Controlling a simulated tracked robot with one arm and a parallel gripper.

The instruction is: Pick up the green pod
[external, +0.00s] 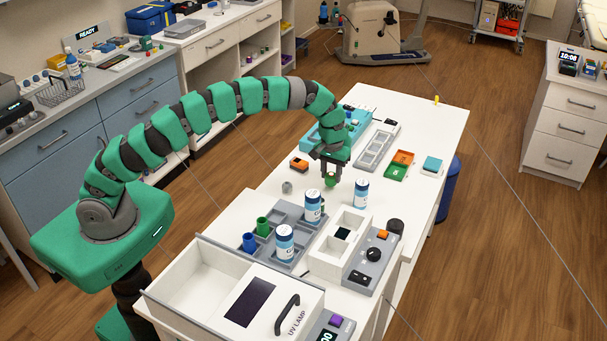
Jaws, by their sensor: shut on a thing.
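The green pod (330,181) is a small round green thing below the arm's end, over the middle of the white table. My gripper (331,172) points down with its dark fingers shut on the pod. The fingers hide the pod's upper part. I cannot tell whether the pod touches the table top.
A grey tray (290,210) with bottles and small cups stands in front of the gripper. A white box (340,243) and a grey device with a knob (374,254) are to its right. Orange and green bins (397,172) lie farther right. A small grey piece (287,187) lies left of the gripper.

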